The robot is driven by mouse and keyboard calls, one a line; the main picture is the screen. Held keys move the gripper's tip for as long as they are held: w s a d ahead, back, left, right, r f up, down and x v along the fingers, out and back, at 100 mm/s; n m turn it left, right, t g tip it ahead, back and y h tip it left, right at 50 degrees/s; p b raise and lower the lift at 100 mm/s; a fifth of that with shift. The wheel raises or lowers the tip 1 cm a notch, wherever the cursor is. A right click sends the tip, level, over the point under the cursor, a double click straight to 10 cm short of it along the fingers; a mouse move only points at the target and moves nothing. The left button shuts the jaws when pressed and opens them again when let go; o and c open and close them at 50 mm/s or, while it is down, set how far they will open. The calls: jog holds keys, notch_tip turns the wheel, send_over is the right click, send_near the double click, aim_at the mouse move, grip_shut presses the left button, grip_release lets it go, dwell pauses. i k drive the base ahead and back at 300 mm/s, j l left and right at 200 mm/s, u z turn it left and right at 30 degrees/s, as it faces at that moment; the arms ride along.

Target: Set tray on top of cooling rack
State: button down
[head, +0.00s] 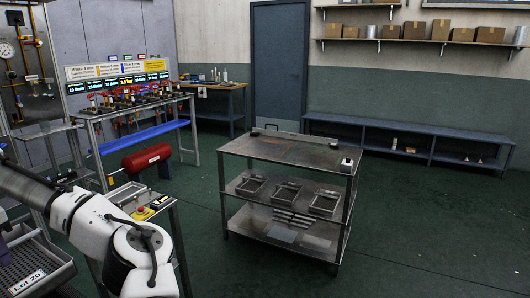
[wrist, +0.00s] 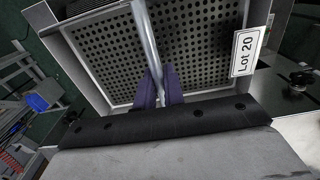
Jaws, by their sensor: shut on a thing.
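The tray is a grey metal tray with a perforated floor and a "Lot 20" label. It shows at the lower left of the head view (head: 62,268), cut by the frame edge, and fills the top of the wrist view (wrist: 205,45). My gripper (wrist: 160,86) has purple fingers shut on the tray's upright grey bar handle. The cooling rack appears to be the three-level metal stand (head: 290,150) in the middle of the head view. Its stained top is largely bare, with small fittings near the corners. The tray is well to the left of it and apart from it.
The rack's middle shelf carries small trays (head: 288,192). A small stand with a yellow-and-red button box (head: 143,213) is between my arm and the rack. A red cylinder (head: 147,158) and gauge bench (head: 140,103) are behind. Green floor is clear right of the rack.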

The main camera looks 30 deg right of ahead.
aim_at(289, 151)
jog(key=i+l+z, duration=0.1)
jog(key=i+l, duration=0.35)
jog(key=i+l+z, duration=0.1)
jog(key=i+l, duration=0.3)
jog(key=i+l+z, duration=0.1)
jog(key=i+l, duration=0.4)
jog(key=i+l+z, duration=0.1)
jog(key=i+l, duration=0.7)
jog(key=i, duration=0.15)
jog(key=i+l+z, duration=0.15)
jog(key=i+l, duration=0.2)
jog(key=i, duration=0.15)
jog(key=i+l+z, duration=0.1)
jog(key=i+l, duration=0.2)
jog(key=i, duration=0.2)
